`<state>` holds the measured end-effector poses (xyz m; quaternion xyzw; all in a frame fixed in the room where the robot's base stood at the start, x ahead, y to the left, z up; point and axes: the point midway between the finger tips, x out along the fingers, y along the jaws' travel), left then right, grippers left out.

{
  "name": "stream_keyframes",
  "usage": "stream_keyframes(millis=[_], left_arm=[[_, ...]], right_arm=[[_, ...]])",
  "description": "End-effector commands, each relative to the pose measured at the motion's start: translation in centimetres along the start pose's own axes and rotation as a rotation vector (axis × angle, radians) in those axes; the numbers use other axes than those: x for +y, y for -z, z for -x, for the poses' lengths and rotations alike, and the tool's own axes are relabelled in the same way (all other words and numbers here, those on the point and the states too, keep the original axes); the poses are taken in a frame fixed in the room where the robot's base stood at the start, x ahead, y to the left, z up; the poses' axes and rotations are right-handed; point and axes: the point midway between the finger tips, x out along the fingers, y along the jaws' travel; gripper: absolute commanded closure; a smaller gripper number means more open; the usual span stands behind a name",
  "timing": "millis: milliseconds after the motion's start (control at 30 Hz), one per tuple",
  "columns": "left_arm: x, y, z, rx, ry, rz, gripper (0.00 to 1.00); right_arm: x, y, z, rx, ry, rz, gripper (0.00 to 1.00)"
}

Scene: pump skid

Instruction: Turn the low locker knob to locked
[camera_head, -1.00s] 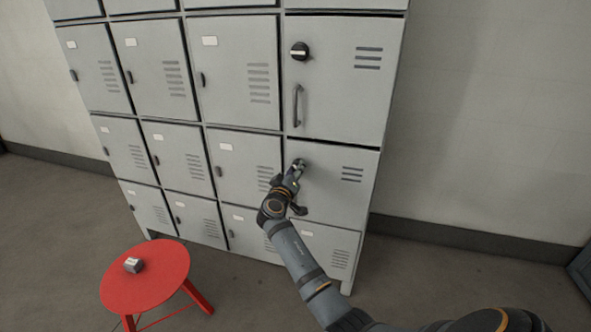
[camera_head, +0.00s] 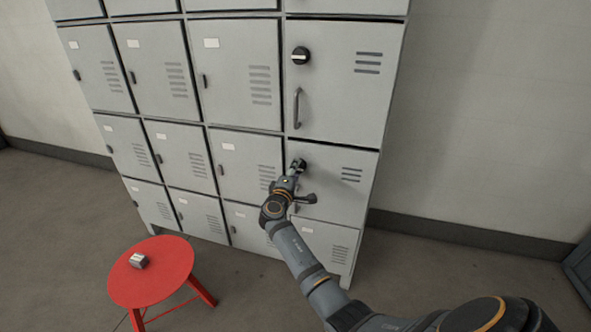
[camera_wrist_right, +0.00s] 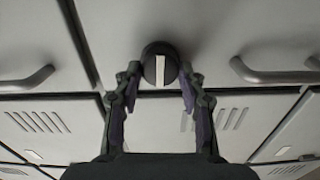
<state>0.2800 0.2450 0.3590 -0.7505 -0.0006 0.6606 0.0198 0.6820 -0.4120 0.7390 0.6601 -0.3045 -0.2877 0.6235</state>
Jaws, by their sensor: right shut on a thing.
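The low locker knob (camera_wrist_right: 160,65) is a dark round knob with a white bar across its face. In the wrist view the bar stands nearly upright in the picture, slightly tilted. My right gripper (camera_wrist_right: 160,77) has its two fingers on either side of the knob, shut on it. In the head view the right gripper (camera_head: 295,170) reaches the low locker door (camera_head: 335,190) near its upper left corner and hides most of the knob. My left gripper is not in view.
The upper locker door has its own dark knob (camera_head: 300,55) with a white bar lying flat, and a handle (camera_head: 297,107) below it. A red stool (camera_head: 150,280) holding a small grey metallic block (camera_head: 139,261) stands at front left.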

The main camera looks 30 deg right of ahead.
Motion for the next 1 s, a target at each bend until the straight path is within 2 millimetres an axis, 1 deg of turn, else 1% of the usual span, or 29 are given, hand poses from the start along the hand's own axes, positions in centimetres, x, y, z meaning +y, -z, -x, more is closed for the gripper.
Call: stream_keyframes(millis=[300, 700, 733, 800, 900, 1000], left_arm=[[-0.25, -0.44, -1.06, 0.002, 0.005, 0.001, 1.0], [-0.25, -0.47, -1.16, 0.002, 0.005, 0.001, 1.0], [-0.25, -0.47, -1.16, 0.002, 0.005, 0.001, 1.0], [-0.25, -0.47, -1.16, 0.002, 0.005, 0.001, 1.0], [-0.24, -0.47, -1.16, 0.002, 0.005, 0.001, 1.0], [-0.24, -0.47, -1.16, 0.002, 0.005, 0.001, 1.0]], right_arm=[[-0.06, 0.04, 0.02, 0.001, 0.001, 0.068, 0.91], [-0.11, 0.03, 0.02, 0.001, 0.001, 0.074, 0.91], [-0.11, 0.03, 0.02, 0.001, 0.001, 0.074, 0.58], [-0.11, 0.03, 0.02, 0.001, 0.001, 0.074, 0.49], [-0.09, 0.02, 0.01, 0.001, 0.001, 0.073, 0.37], [-0.08, 0.02, 0.01, 0.001, 0.001, 0.073, 0.37]])
